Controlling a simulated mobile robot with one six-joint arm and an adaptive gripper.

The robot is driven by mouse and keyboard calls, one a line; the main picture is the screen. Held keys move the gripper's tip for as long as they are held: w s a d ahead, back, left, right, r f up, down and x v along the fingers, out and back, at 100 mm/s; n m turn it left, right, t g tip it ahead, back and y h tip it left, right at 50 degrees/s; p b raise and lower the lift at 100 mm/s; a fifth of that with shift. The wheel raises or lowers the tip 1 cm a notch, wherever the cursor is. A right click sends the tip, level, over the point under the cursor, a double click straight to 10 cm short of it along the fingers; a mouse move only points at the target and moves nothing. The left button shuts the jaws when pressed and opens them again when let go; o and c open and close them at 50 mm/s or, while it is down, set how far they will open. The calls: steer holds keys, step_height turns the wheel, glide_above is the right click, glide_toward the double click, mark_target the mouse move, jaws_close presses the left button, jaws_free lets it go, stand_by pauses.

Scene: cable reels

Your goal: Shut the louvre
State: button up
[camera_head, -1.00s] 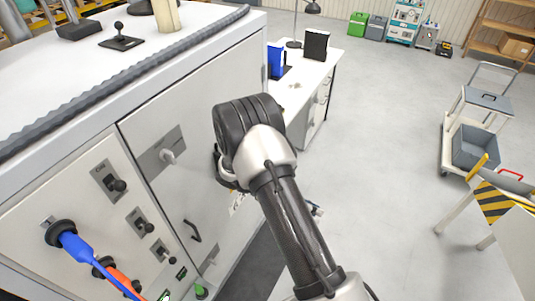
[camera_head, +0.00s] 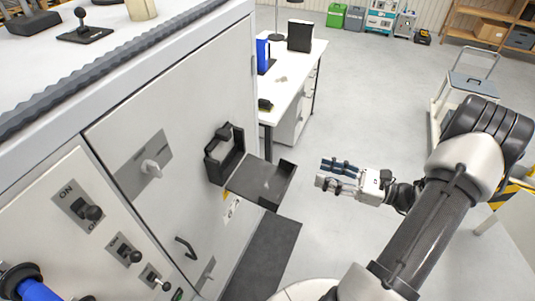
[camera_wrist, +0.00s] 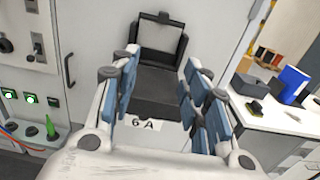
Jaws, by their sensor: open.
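The louvre is a black frame (camera_head: 225,155) on the grey cabinet door, with a black flap (camera_head: 262,183) folded down and out from its lower edge. The louvre stands open. In the wrist view the frame (camera_wrist: 178,42) is at the top centre and the flap (camera_wrist: 158,92) lies below it, between my fingers in the picture. My gripper (camera_head: 325,173) is open and empty. It is to the right of the flap, pointing at the cabinet, with a gap between its fingertips and the flap. The fingers hide small parts of the flap's sides in the wrist view.
A lever (camera_head: 151,169) and a black handle (camera_head: 187,248) are on the cabinet door. Switches (camera_head: 88,211) are on the panel at left. A white desk (camera_head: 292,95) stands behind the louvre. A trolley (camera_head: 468,84) is at right. The floor between is clear.

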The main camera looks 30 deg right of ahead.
steer(key=b+x, duration=0.2)
steer(key=x, duration=1.5)
steer(key=shift+w, duration=0.1)
steer(key=shift+c, duration=0.3)
jaws_close()
steer(key=c, duration=0.8)
jaws_free()
steer(key=shift+c, duration=0.2)
steer(key=o, duration=0.9)
